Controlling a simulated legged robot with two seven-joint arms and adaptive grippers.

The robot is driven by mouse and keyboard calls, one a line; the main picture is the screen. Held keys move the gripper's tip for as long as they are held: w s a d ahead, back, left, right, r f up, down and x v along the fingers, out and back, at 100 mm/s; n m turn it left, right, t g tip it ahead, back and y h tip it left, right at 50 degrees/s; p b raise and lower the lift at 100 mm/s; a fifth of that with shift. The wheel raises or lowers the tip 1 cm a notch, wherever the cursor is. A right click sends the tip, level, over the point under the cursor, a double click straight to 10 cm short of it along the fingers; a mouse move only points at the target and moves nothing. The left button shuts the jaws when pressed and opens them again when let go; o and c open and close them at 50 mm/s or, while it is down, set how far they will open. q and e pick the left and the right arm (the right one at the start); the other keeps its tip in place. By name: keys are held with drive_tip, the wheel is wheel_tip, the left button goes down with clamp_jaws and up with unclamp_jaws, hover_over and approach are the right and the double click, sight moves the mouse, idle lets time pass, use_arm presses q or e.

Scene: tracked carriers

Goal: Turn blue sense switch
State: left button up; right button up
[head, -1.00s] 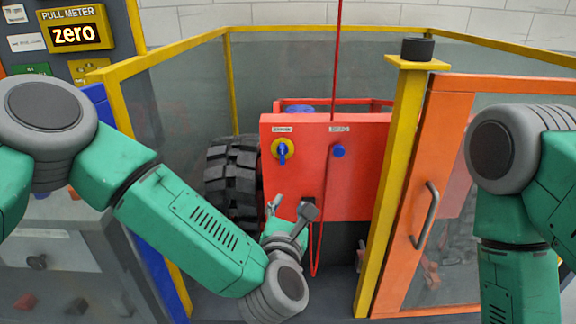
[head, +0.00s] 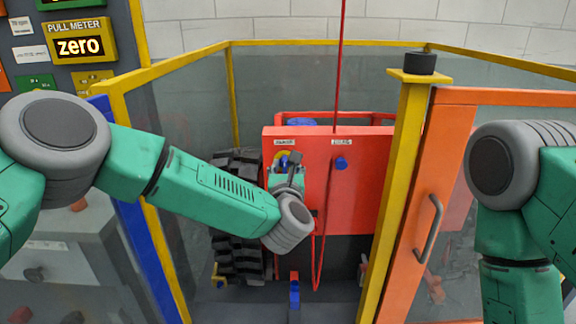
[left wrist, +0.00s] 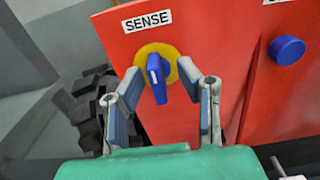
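The blue sense switch (left wrist: 158,78) is a blue knob on a yellow round plate, under a "SENSE" label (left wrist: 147,21) on the red carrier panel (left wrist: 115,40). In the left wrist view my left gripper (left wrist: 163,95) is open, with one finger on each side of the knob and visible gaps between. In the head view the left gripper (head: 287,172) is in front of the switch and hides most of it; a bit of blue and yellow shows. My right arm is at the right of the head view; its gripper is out of view.
A second blue knob (head: 341,163) is to the right on the panel. A red cord (head: 338,60) rises above the carrier. A yellow post (head: 400,180) and an orange door with a handle (head: 428,228) stand to the right.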

use_arm(q)
drive_tip(key=shift+w+a, duration=0.5)
drive_tip(key=shift+w, duration=0.15)
drive_tip(key=shift+d, duration=0.55)
clamp_jaws()
drive_tip(key=shift+a, duration=0.25)
